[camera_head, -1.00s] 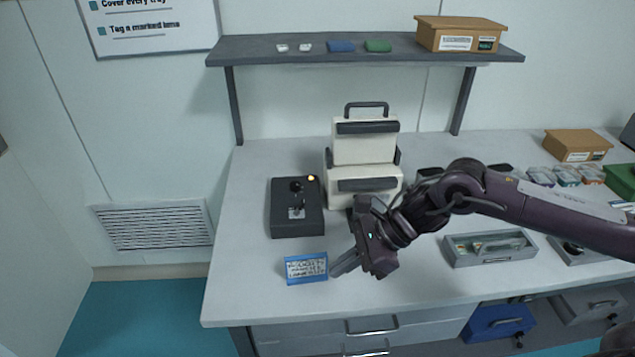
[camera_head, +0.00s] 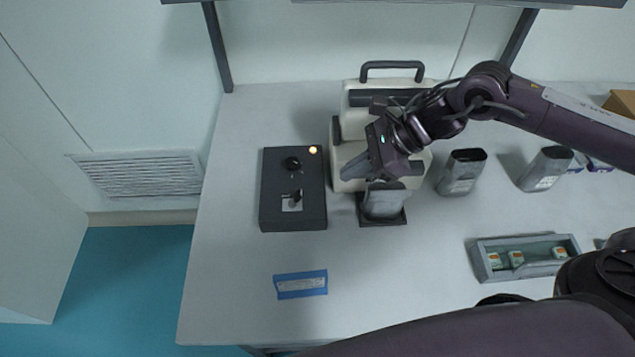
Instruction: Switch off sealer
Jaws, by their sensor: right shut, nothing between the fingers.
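A black control box (camera_head: 268,190) lies on the table left of the cream machine. It has a round black knob (camera_head: 292,163), a small lever (camera_head: 297,198) on a pale plate, and a lit amber lamp (camera_head: 313,149) at its top right corner. The cream machine (camera_head: 349,130) has a dark handle on top; my right gripper hides part of its front. My right gripper (camera_head: 348,173) comes in from the right, shut and empty, its fingertips just right of the box in the picture. I cannot tell whether they touch the machine. My left gripper is not in view.
A grey container (camera_head: 384,204) stands on a dark base before the machine, with two more (camera_head: 461,172) to the right. A blue-edged card (camera_head: 301,284) lies in front of the box. A grey tray (camera_head: 528,277) holds small items. The table between card and tray is clear.

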